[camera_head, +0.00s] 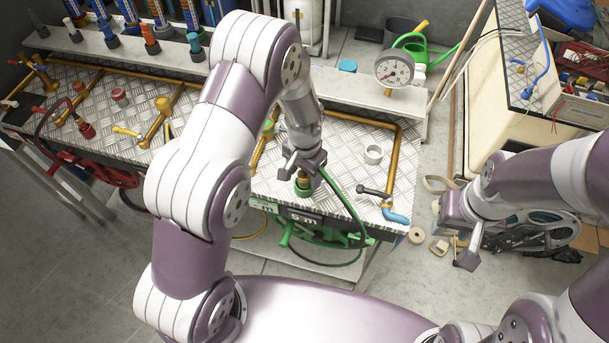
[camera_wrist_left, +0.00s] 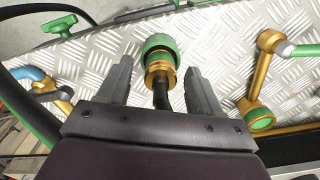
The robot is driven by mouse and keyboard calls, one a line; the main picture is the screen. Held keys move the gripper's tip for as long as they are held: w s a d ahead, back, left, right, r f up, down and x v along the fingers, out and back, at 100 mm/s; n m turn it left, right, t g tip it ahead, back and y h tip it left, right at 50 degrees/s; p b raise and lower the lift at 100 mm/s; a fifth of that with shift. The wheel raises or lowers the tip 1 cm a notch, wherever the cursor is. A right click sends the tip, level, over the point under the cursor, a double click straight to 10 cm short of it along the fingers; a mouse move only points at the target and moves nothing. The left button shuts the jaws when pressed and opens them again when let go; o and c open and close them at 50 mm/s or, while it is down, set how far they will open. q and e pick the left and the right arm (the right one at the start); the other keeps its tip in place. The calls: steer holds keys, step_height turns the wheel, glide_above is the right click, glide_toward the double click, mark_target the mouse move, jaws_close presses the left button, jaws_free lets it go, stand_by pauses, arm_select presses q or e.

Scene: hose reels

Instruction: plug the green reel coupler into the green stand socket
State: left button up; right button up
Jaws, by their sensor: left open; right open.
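The green reel coupler (camera_head: 303,188), a green cap with a brass collar, is at the front part of the metal bench top. In the left wrist view the coupler (camera_wrist_left: 160,58) lies between the open fingers of my left gripper (camera_wrist_left: 158,85), with clear gaps on both sides; a dark hose runs from it. My left gripper (camera_head: 304,168) is just above it in the head view and hides part of it. A brass fitting with a green ring (camera_wrist_left: 262,122), seemingly the green stand socket, is at the lower right. My right gripper (camera_head: 458,234) is open and empty, beyond the bench's right end.
The green reel (camera_head: 325,236) hangs below the bench front. A brass pipe with a blue fitting (camera_head: 396,215) and dark lever is at the bench's right corner. A pressure gauge (camera_head: 393,69) stands behind. Red fittings are at left.

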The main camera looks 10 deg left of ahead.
arm_select(q)
steer(key=shift+w+a+f, duration=0.1)
steer(key=shift+a+f, duration=0.1)
steer(key=shift+d, duration=0.25)
steer(key=c, duration=0.7)
steer(key=shift+r, duration=0.1)
steer(key=c, duration=0.5)
jaws_close()
steer(key=shift+a, duration=0.1)
